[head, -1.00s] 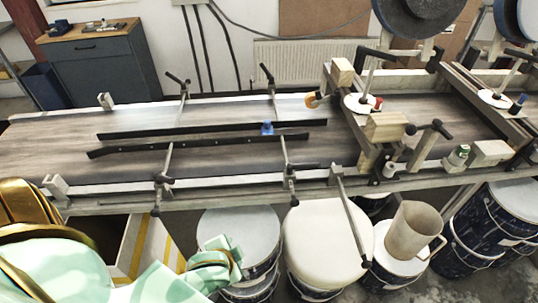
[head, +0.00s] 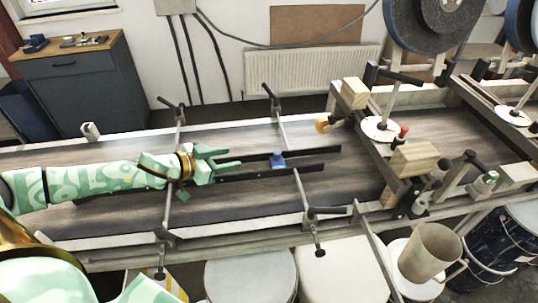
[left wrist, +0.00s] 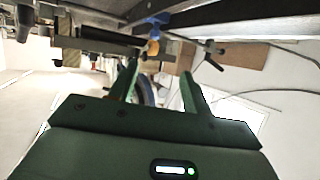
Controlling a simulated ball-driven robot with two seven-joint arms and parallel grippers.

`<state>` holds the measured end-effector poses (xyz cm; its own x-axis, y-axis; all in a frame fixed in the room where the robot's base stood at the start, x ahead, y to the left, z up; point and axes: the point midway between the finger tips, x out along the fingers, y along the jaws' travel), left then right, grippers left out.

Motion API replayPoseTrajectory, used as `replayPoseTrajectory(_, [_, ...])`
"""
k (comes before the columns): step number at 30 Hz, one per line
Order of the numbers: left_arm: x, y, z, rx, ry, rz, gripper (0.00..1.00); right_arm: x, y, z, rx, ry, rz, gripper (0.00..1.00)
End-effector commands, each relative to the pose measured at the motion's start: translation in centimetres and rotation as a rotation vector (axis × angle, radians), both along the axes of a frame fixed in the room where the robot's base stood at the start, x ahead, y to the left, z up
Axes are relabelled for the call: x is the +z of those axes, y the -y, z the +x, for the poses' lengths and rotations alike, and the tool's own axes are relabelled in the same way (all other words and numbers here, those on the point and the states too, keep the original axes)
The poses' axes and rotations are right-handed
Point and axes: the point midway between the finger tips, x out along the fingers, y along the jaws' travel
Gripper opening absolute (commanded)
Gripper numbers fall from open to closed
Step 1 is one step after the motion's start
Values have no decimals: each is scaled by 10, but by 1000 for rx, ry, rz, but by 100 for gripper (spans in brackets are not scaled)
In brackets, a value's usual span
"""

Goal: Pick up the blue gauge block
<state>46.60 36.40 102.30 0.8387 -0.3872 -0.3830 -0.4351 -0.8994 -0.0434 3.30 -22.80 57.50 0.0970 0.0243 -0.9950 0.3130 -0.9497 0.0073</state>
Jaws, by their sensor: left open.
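The small blue gauge block (head: 278,159) sits on the conveyor between two dark guide rails, near their right part. In the left wrist view a blue shape, likely the same block (left wrist: 157,18), shows at the top, beyond the fingertips. My left gripper (head: 234,158) reaches in from the left over the conveyor, pointing right, and is open and empty. Its fingers (left wrist: 158,70) stand apart in the left wrist view. The block is a short gap ahead of the fingertips, not touching them. My right gripper is not in view.
The dark rails (head: 325,167) flank the block, with clamp rods (head: 303,190) crossing the conveyor edges. An orange round piece (head: 322,124) and wooden blocks (head: 414,158) stand further right. Buckets and a beige jug (head: 430,250) stand below the front edge.

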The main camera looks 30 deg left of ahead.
Motion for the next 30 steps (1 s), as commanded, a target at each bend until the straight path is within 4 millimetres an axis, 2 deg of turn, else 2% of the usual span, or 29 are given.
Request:
replayPoseTrajectory(6, [-8,11,25,-1,6,-1,48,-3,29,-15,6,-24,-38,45])
replayPoseTrajectory(9, [-17,19,42,0,5,-3,48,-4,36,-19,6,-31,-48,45])
replayPoseTrajectory(15, [-35,36,77,-1,3,0,48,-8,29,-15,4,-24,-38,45])
replayPoseTrajectory(21, [-42,43,92,0,1,0,48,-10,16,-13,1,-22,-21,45])
replayPoseTrajectory(30, [-65,66,122,-1,2,-1,48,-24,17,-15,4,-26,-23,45])
